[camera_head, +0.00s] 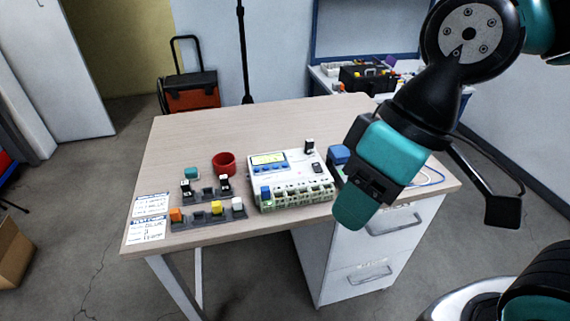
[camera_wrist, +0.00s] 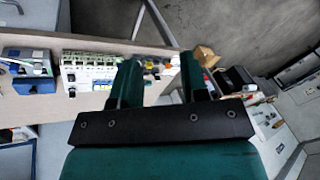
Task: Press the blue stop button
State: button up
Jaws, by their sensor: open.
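A blue block-like part (camera_head: 340,154), possibly the stop button, sits on the right side of the table, right of a white device. My arm partly hides it in the head view. In the wrist view, a blue and white unit (camera_wrist: 28,72) stands at the left; its details are too small to make out a button surely. My gripper (camera_head: 357,207) is teal and appears over the table's front right edge. In the wrist view its two fingers (camera_wrist: 160,78) are apart, with nothing held between them. It appears apart from the blue part.
The white device (camera_head: 292,178) has a small screen and green terminals. The table's back is clear. White drawers (camera_head: 345,262) stand below.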

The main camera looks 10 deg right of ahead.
grip_shut()
dwell(1.5)
